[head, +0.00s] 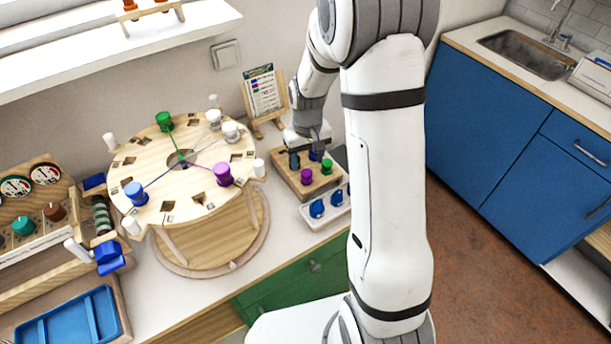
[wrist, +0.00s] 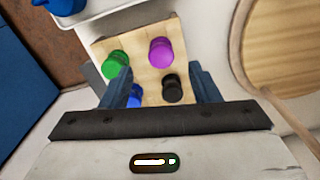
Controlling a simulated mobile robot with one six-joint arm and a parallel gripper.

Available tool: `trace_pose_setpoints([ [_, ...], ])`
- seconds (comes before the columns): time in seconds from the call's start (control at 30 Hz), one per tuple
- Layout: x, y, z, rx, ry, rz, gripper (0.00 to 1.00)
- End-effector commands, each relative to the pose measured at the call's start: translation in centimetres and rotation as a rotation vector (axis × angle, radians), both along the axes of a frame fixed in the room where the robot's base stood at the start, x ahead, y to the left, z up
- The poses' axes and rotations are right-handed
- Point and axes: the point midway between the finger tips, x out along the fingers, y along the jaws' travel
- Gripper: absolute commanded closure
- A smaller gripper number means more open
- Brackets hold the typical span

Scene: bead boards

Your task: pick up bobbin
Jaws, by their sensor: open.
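A small wooden block holds several bobbins and shows in both views, with bare wood at its edge (head: 309,194) (wrist: 147,66). In the wrist view a green bobbin (wrist: 115,64) and a purple bobbin (wrist: 161,51) stand in the far row. A blue bobbin (wrist: 135,97) and a black bobbin (wrist: 172,90) stand in the nearer row. In the head view the purple (head: 306,176) and green (head: 326,167) ones are clear. My gripper (head: 308,157) is open above the block, its fingers (wrist: 160,76) either side of the nearer row. The left finger partly hides the blue bobbin.
A round wooden board (head: 133,170) carries coloured and white bobbins joined by threads. A white tray (head: 340,209) with blue pieces is in front of the block. A card on an easel (head: 261,92) stands behind. A dial panel (head: 30,210) and blue tray (head: 70,322) are at left.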

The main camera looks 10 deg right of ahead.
Motion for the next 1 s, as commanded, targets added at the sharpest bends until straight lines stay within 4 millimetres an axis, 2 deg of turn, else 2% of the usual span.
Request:
trace_pose_setpoints([
  [0.53, -0.1, 0.1, -6.3, 0.000, 0.003, -0.002, 0.44],
  [0.83, 0.0, 0.1, -6.6, 0.000, 0.000, -0.003, 0.45],
  [1.0, 0.0, 0.1, -6.6, 0.000, 0.000, -0.003, 0.59],
])
